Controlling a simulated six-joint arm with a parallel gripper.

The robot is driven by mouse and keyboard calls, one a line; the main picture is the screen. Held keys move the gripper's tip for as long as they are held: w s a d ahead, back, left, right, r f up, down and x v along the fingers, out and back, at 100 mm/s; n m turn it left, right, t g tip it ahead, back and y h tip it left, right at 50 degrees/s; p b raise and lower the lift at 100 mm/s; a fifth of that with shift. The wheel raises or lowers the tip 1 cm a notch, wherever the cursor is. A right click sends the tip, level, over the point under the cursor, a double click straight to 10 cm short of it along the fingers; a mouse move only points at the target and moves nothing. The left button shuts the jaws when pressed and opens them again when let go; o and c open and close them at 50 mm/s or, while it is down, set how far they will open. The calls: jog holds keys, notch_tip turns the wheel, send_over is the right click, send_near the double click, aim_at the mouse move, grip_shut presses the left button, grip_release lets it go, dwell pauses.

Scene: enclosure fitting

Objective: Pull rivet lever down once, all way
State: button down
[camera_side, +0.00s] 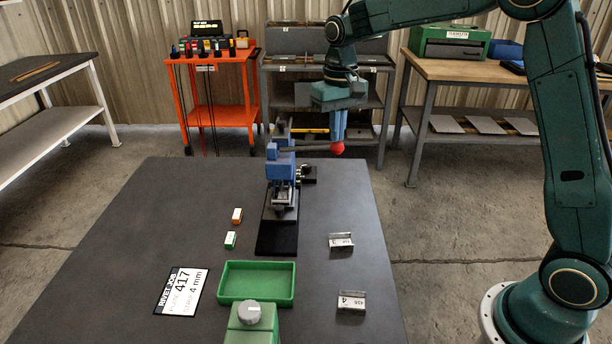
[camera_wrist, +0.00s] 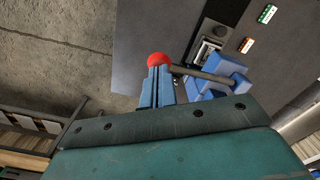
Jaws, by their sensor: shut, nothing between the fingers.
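The rivet press (camera_side: 282,172) is blue and black and stands on a black base plate near the far edge of the dark table. Its lever (camera_side: 308,148) sticks out to the right, roughly level, and ends in a red ball knob (camera_side: 338,148). In the wrist view the lever (camera_wrist: 203,74) runs from the blue press head (camera_wrist: 222,80) to the red knob (camera_wrist: 158,60). My gripper (camera_side: 338,138) points down with its blue fingers shut and empty. The fingertips are at the knob, seemingly just above or touching it; the exact contact is hard to tell. The fingertips (camera_wrist: 158,72) also meet the knob in the wrist view.
A green tray (camera_side: 228,300) and a green box with a grey dial (camera_side: 250,314) stand at the front. A job card (camera_side: 181,291), two small labelled boxes (camera_side: 233,228) and two metal brackets (camera_side: 341,242) lie on the table. Table right of the press is mostly clear.

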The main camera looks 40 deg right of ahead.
jog(key=shift+f, duration=1.15)
jog(key=shift+r, duration=4.05)
jog(key=shift+s+a+r, duration=0.1)
jog(key=shift+s+r, duration=0.3)
jog(key=shift+s, duration=0.15)
jog(key=s+a+r+n+t, duration=0.1)
jog(key=s+r+t, duration=0.1)
jog(key=s, duration=0.8)
jog(key=s+a+r+n+t, duration=0.1)
jog(key=s+r+t, duration=0.1)
jog(key=s, duration=0.9)
jog(key=s+f+n+t, duration=0.1)
jog(key=s+f, duration=0.3)
jog(key=s, duration=0.3)
jog(key=shift+s+a+f+t, duration=0.3)
jog(key=shift+s+f, duration=0.05)
